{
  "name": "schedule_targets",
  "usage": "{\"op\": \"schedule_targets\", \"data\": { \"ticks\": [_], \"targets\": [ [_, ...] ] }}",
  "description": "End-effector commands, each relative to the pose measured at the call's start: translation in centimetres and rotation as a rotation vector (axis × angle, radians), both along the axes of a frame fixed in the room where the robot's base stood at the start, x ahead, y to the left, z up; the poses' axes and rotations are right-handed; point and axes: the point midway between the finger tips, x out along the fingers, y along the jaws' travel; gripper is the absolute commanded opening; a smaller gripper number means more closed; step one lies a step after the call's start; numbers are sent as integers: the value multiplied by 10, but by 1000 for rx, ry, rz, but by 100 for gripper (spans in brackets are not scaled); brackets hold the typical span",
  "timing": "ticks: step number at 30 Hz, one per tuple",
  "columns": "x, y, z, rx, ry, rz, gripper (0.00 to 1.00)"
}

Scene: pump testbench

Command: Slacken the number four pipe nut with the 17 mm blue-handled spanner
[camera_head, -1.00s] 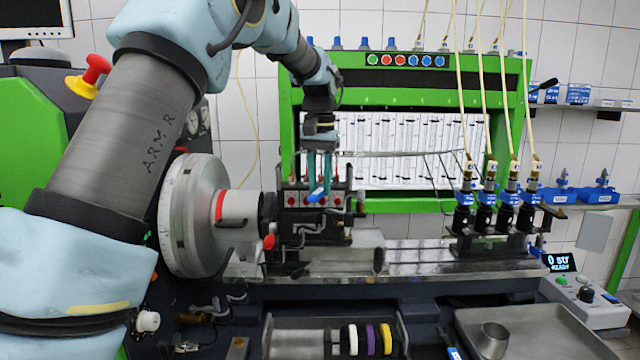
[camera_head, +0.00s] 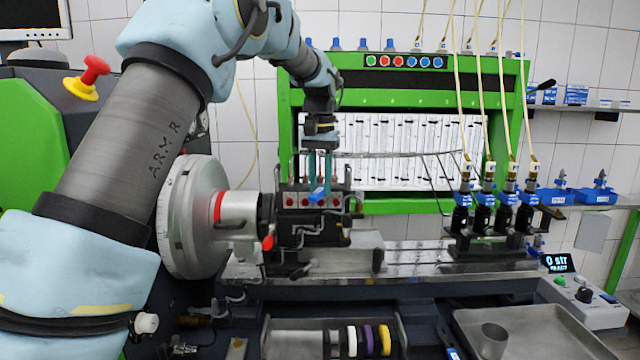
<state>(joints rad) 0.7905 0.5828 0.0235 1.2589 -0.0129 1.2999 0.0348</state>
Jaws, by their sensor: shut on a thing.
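My gripper (camera_head: 320,180) points straight down over the pump, its two teal fingers close together. It is shut on the blue-handled spanner (camera_head: 319,196), of which a short blue piece shows at the fingertips. The pump (camera_head: 313,231) is a dark block with red caps along its front, clamped on the bench beside the large grey flywheel. The spanner's jaw is too small to make out, so I cannot tell whether it sits on a nut. The number four pipe nut cannot be told apart from the others.
The flywheel (camera_head: 186,218) stands left of the pump. Several injectors (camera_head: 487,209) with pale hoses stand on the bed at right. Thin pipes cross behind the pump. Below are a tray with coloured rings (camera_head: 369,340) and a steel tray (camera_head: 545,325) holding a metal cup (camera_head: 492,340).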

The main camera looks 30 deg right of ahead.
Motion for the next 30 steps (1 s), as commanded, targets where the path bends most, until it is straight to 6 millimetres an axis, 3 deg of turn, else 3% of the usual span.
{"op": "schedule_targets", "data": {
  "ticks": [30],
  "targets": [
    [7, -7, 0, -1, -1, 0, 0]
  ]
}}
